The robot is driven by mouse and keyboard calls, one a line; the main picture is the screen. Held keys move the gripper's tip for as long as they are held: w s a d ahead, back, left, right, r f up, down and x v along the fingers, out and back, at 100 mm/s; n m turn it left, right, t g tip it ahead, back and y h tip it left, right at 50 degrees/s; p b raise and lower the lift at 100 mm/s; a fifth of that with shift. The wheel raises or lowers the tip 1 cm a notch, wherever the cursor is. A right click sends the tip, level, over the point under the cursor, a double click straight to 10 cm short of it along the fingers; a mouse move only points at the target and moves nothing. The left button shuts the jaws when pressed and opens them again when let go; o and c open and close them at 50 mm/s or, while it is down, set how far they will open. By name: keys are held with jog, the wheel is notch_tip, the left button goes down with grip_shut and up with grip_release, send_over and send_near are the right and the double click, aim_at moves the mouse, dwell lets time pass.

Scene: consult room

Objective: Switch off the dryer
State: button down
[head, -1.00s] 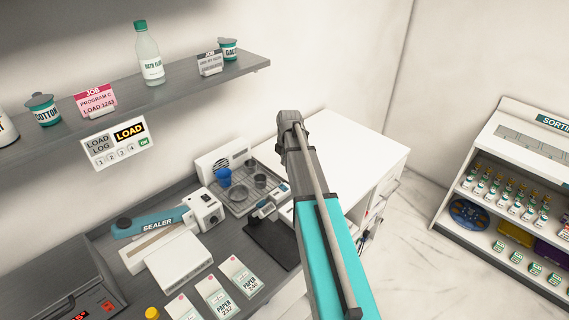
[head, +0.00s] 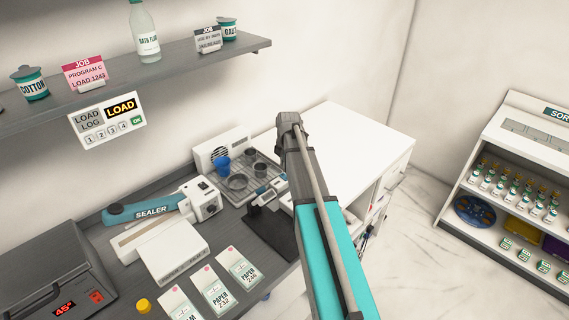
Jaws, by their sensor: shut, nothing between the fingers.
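No label in view reads "dryer". A white unit with a round dark grille (head: 219,153) stands at the back of the bench, with a metal tray (head: 238,197) in front. The tray holds a blue cup (head: 222,164) and dark round cups; this looks like the dryer. A small black-and-white part (head: 263,197) sits at its front edge, too small to read as a switch. My gripper is not in view, seemingly hidden behind the arm or out of frame.
A grey lidded box (head: 55,275) shows "45°" and a red-lit switch at lower left. A shelf (head: 180,57) hangs above. A sorting rack (head: 530,170) stands right, beyond open floor.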

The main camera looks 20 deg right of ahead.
aim_at(282, 175)
jog(key=shift+w+f+b, duration=0.15)
jog(key=shift+f+b, duration=0.95)
jog(key=shift+f, duration=0.15)
jog(key=shift+w+f+b, duration=0.15)
jog(key=shift+f+b, duration=0.9)
jog(key=shift+f, duration=0.15)
